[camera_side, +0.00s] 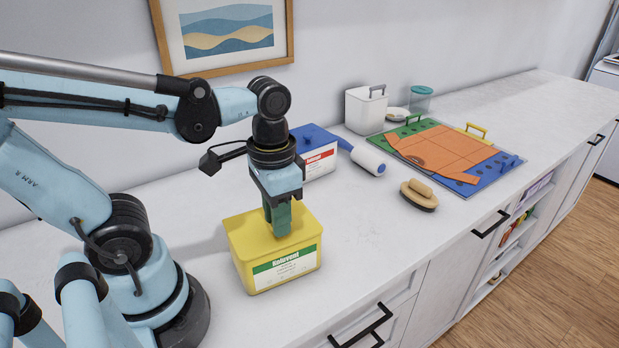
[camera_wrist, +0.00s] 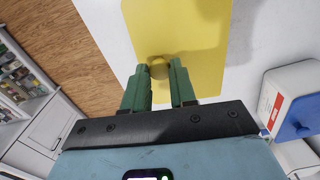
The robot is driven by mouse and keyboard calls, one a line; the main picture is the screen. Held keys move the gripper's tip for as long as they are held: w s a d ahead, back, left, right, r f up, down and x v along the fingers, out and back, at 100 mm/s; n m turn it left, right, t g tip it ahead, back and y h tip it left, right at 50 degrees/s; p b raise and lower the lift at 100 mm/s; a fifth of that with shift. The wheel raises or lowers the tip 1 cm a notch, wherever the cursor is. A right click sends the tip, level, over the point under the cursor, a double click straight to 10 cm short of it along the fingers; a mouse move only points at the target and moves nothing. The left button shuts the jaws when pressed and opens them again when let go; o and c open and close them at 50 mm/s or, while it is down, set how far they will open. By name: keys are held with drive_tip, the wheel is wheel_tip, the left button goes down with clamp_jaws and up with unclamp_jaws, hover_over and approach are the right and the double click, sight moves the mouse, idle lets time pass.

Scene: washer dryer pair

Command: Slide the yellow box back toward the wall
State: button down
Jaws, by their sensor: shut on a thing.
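The yellow box (camera_side: 243,251) stands upright on the white counter, toward its front edge, with a green and white label on its front. Its lid fills the upper middle of the wrist view (camera_wrist: 197,32). A small round knob (camera_wrist: 159,69) rises from the lid. My gripper (camera_side: 278,230) points down over the box, and its green fingers are shut on the knob, one on each side in the wrist view (camera_wrist: 158,74). The knob is hidden behind the fingers in the side view. The white wall (camera_side: 342,42) runs along the counter's back.
A white box with a blue lid (camera_side: 319,161) stands behind the yellow box, with a lint roller (camera_side: 368,160) beside it. A brush (camera_side: 419,194), a colourful board (camera_side: 455,150), a white canister (camera_side: 366,109) and a jar (camera_side: 420,100) are farther right. Bare counter lies right of the yellow box.

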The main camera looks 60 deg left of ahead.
drive_tip(key=a, duration=2.5)
drive_tip(key=shift+w, duration=0.3)
drive_tip(key=c, duration=0.8)
unclamp_jaws()
wheel_tip(320, 180, up, 12)
drive_tip(key=shift+r, duration=0.1)
